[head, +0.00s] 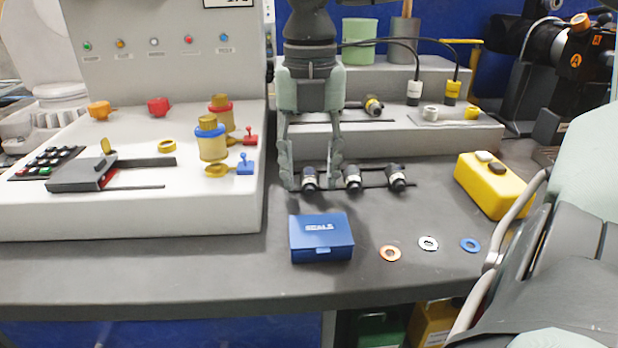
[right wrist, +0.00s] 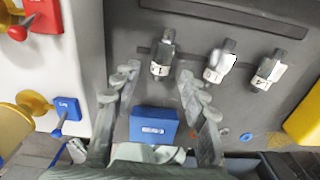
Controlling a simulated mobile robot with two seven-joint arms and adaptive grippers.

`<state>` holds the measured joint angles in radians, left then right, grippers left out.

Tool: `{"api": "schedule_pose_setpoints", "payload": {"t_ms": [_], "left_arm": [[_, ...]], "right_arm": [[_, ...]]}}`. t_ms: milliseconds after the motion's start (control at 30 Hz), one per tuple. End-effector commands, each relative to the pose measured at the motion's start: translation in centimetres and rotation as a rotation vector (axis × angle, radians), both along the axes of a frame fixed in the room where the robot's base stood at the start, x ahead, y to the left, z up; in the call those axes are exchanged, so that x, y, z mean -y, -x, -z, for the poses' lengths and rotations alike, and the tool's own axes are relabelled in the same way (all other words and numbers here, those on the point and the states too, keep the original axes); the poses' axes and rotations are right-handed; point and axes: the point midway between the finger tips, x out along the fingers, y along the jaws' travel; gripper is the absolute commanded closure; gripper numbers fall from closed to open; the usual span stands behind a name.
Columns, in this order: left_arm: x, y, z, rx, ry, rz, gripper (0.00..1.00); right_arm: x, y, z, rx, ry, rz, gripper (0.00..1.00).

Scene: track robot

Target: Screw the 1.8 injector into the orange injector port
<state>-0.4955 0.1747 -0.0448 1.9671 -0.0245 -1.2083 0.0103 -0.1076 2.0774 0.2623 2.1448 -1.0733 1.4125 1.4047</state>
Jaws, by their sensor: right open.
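Three dark injectors with pale bands lie in a row on the grey bench: a left one (head: 310,179), a middle one (head: 352,178) and a right one (head: 397,178). I cannot read which is the 1.8. My right gripper (head: 312,186) points down, open, with its fingers on either side of the left injector. In the right wrist view, that injector (right wrist: 163,58) lies just beyond the open fingertips (right wrist: 160,72), not gripped. An orange fitting (head: 100,109) sits on the white console; I cannot tell whether it is the orange port.
A blue box (head: 321,238) stands in front of the gripper. Orange (head: 390,253), white (head: 428,243) and blue (head: 470,245) washers lie to its right. A yellow box (head: 494,184) stands farther right. The white console (head: 130,215) bounds the left; a grey step (head: 430,138) rises behind.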

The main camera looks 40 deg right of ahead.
Motion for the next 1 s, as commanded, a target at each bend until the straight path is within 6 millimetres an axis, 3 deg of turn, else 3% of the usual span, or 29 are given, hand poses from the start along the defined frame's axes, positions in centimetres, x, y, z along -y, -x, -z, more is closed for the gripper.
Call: {"api": "schedule_pose_setpoints", "payload": {"t_ms": [133, 367, 700, 1000], "left_arm": [[0.03, -0.04, 0.08, 0.0, 0.001, -0.001, 0.25], [0.05, -0.01, 0.15, 0.0, 0.001, 0.0, 0.25], [0.06, -0.03, 0.15, 0.0, 0.002, 0.0, 0.25], [0.06, -0.03, 0.12, 0.0, 0.002, 0.0, 0.25]], "right_arm": [[-0.01, 0.03, 1.27, 0.0, 0.0, 0.0, 0.57], [-0.01, 0.0, 1.36, 0.001, 0.0, 0.001, 0.57], [0.0, -0.01, 1.32, 0.001, 0.0, 0.0, 0.99], [0.0, -0.03, 1.29, 0.001, 0.0, 0.0, 1.0]]}}
